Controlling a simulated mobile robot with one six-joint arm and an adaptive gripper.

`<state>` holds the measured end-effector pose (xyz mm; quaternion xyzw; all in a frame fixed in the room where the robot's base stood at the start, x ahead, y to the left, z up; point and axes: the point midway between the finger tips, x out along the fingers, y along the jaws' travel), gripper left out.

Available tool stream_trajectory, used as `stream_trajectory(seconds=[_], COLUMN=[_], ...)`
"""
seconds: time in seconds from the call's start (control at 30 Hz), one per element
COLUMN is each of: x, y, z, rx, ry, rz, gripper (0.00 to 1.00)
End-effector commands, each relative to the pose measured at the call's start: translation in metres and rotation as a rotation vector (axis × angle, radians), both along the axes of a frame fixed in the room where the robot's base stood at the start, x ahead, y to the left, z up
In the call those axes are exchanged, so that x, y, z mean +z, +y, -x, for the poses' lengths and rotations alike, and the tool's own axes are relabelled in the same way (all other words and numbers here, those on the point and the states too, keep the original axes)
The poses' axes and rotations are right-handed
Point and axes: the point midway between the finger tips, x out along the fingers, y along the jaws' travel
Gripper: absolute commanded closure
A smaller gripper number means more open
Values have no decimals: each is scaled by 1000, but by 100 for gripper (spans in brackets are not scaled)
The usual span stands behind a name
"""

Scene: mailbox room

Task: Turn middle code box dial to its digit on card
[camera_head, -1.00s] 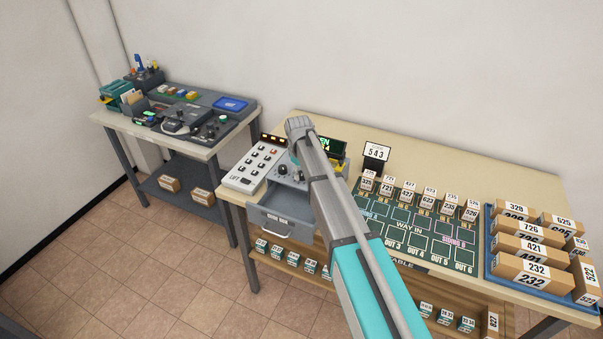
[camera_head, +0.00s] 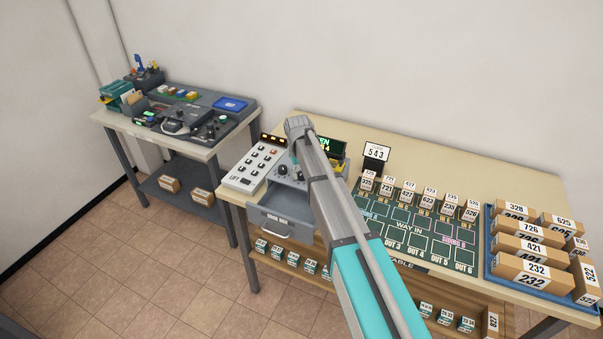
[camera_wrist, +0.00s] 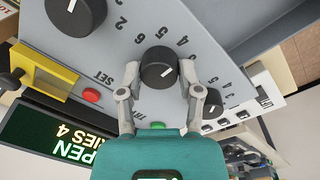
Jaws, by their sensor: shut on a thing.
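The grey code box (camera_head: 268,182) stands on the table, and its front drawer (camera_head: 284,222) is pulled out. In the wrist view my gripper (camera_wrist: 159,78) has one finger on each side of the black middle dial (camera_wrist: 158,66) and is shut on it. The dial has a white pointer line and printed digits around it; I cannot tell which digit it points at. Another dial (camera_wrist: 76,14) is at the upper left and a third (camera_wrist: 212,102) at the lower right. In the head view my arm hides the gripper and middle dial.
A green-lit display (camera_wrist: 62,138) by the box shows "PEN" and "RIES 4", partly cut off. A red button (camera_wrist: 91,95) marked SET is near the dials. A white keypad (camera_head: 252,167) stands left of the box. Small numbered boxes (camera_head: 408,190) and a blue tray of cartons (camera_head: 490,262) are right.

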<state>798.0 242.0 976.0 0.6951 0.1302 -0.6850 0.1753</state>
Motion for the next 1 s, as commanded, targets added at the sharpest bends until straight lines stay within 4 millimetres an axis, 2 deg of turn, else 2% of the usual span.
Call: stream_trajectory(seconds=[0.07, 0.1, 0.23, 0.27, 0.77, 1.0], x=[0, 0, 0, 0, 0, 0], y=[0, 0, 0, 0, 0, 0], z=[0, 0, 0, 0, 0, 0], rx=[1, 1, 1, 1, 11, 80], ry=[1, 1, 0, 0, 0, 0], rz=[0, 0, -1, -1, 0, 0], gripper=[100, 46, 22, 19, 19, 19])
